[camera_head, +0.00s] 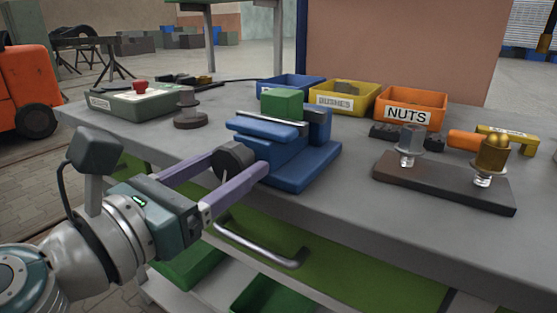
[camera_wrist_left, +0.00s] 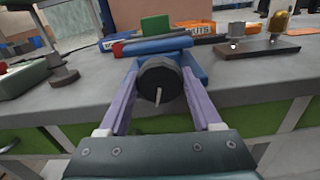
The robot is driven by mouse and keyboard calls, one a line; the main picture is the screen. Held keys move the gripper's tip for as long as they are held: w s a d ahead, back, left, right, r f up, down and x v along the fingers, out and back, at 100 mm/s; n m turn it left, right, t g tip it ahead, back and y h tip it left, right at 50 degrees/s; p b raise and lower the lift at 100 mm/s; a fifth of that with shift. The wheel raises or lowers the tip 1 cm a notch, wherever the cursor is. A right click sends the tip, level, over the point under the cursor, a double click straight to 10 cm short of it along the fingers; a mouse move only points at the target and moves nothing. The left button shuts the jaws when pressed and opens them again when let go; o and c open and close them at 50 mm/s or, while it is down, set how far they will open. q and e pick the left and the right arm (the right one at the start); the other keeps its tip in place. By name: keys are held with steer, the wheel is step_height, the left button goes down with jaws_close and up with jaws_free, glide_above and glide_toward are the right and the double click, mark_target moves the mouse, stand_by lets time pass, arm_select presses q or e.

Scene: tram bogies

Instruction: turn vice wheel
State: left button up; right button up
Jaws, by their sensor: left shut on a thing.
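The blue vice (camera_head: 292,160) stands at the front edge of the grey workbench, with a green block (camera_head: 282,104) held at the top between its jaws. Its dark, many-sided wheel (camera_head: 232,160) faces the front edge. My left gripper (camera_head: 240,166) is shut on the wheel, one purple finger on each side of it. In the left wrist view the wheel (camera_wrist_left: 159,84) sits between the two fingers, and a thin pale pin sticks out of its face. The vice (camera_wrist_left: 150,46) shows behind it. My right gripper is in neither view.
Behind the vice stand blue, yellow (camera_head: 340,97) and orange (camera_head: 410,107) bins, the orange one marked NUTS. A dark plate (camera_head: 440,182) with two upright bolts lies to the right. A green-grey box with a red button (camera_head: 140,88) is at the left. A rail handle (camera_head: 258,246) runs below the bench edge.

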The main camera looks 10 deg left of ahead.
arm_select(q)
steer(key=shift+n, duration=1)
steer(key=n, duration=0.2)
steer(key=shift+n+p, duration=0.3)
steer(key=n+p, duration=0.1)
steer(key=n, duration=0.3)
steer(key=shift+n+p, duration=0.3)
steer(key=shift+f, duration=0.1)
steer(key=o, duration=1.4)
steer(key=v, duration=1)
steer(key=shift+b, duration=0.35)
